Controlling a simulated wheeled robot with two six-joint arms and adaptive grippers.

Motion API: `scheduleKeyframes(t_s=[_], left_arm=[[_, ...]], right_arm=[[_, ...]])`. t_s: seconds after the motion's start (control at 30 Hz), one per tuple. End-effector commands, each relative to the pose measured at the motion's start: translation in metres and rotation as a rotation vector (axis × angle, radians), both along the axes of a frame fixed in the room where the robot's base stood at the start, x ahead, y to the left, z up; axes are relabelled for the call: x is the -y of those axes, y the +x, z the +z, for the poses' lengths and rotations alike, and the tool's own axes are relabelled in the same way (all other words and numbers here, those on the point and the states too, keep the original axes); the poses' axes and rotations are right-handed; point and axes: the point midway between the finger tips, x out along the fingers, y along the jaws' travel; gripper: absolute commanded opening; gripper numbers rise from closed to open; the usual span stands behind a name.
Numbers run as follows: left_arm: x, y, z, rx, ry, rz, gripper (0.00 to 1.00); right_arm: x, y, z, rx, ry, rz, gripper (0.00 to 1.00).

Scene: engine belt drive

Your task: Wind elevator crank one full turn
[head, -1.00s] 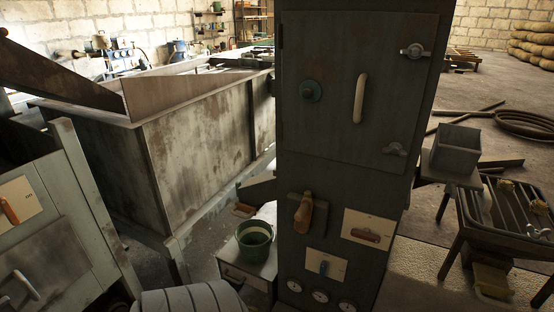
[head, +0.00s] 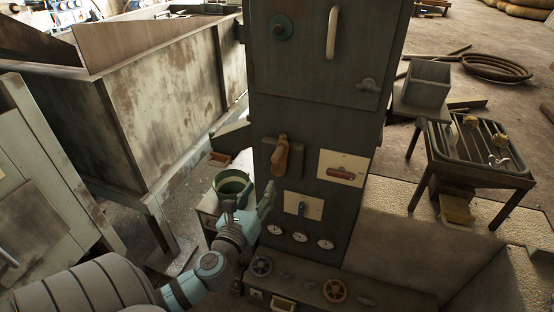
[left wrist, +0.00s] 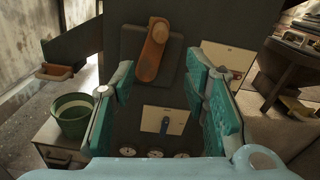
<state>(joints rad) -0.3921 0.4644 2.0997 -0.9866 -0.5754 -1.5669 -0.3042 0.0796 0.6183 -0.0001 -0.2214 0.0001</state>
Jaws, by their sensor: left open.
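A brown wooden-handled crank (head: 282,156) sits on a dark plate on the front of the tall dark cabinet (head: 318,62). Its handle hangs roughly downward. It also shows ahead in the left wrist view (left wrist: 152,50), above the middle of the jaws. My left gripper (head: 248,204) is open and empty, in front of the cabinet and lower than the crank in the head view. In the left wrist view its two teal fingers (left wrist: 161,102) stand wide apart, and nothing lies between them. No finger touches the crank. My right gripper is not in view.
A red-handled switch plate (head: 342,168) and a blue lever plate (head: 304,206) are beside and below the crank. Gauges and handwheels (head: 334,290) sit lower down. A green bucket (head: 232,186) stands to the left on a small cabinet. A grate table (head: 478,158) is at the right.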

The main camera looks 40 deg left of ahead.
Motion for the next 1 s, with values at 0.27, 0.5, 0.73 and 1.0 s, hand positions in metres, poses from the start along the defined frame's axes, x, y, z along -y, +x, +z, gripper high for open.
scheduleKeyframes(t_s=[0.27,0.5,0.73,1.0], left_arm=[[-0.017,0.053,0.007,0.010,0.021,-0.001,0.41],[-0.037,0.111,0.006,0.009,0.018,-0.002,0.41],[-0.046,0.134,0.005,0.007,0.018,-0.002,0.41],[-0.046,0.135,0.005,0.005,0.017,-0.003,0.37]], right_arm=[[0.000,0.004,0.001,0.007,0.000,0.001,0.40],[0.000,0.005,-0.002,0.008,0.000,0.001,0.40],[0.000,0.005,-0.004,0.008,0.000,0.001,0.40],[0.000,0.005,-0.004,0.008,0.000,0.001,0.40]])
